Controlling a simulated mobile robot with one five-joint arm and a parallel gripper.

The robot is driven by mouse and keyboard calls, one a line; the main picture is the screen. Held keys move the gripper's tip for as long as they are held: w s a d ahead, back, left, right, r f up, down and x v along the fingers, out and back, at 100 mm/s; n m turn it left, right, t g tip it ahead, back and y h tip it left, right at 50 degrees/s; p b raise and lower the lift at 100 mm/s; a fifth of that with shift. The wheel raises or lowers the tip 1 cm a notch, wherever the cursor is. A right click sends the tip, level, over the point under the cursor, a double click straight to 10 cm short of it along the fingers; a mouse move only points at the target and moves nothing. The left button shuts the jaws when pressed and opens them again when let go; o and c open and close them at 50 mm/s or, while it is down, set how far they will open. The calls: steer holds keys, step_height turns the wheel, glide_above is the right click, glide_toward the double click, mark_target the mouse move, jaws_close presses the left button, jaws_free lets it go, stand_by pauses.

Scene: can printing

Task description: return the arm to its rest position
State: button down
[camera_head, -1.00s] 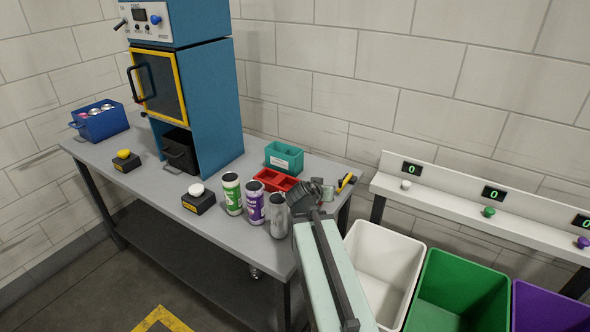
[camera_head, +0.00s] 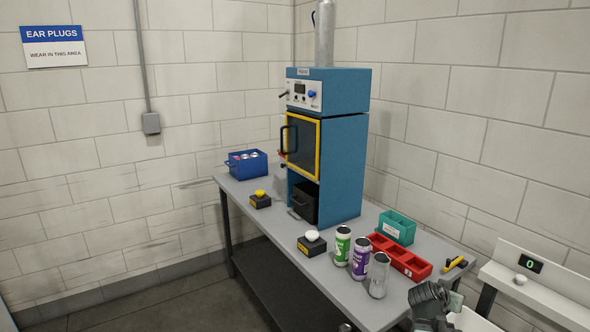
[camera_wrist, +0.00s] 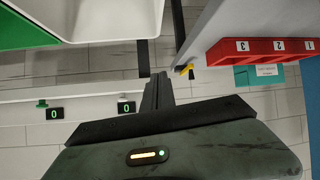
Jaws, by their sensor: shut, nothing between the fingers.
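My gripper (camera_head: 434,296) shows at the lower right of the head view, past the front right corner of the table (camera_head: 352,298). In the wrist view its fingers (camera_wrist: 158,90) are together with nothing between them. It is apart from the cans. On the table stand a green-and-white can (camera_head: 342,246), a purple-and-white can (camera_head: 360,262) and a plain grey can (camera_head: 378,277), all upright. The rest of my arm is mostly out of the head view.
A blue machine (camera_head: 341,160) stands on the table. A red tray (camera_head: 400,258), a teal bin (camera_head: 396,229) and a yellow-and-black tool (camera_head: 455,263) are near the right end. Two button boxes (camera_head: 312,245) and a blue crate (camera_head: 247,166) are further left. A white shelf (camera_head: 520,290) stands at right.

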steer(key=s+a+f+n+g+y, duration=0.2)
steer(key=s+a+f+n+y, duration=0.1)
steer(key=a, duration=0.6)
steer(key=s+a+f+n+g+y, duration=0.2)
steer(key=s+a+f+g+y, duration=0.1)
steer(key=a, duration=0.7)
steer(key=s+a+f+n+g+y, duration=0.2)
steer(key=s+a+f, duration=0.3)
steer(key=a, duration=0.5)
steer(key=shift+a+n+y, duration=0.25)
steer(key=shift+n+y, duration=0.15)
steer(key=shift+n, duration=0.4)
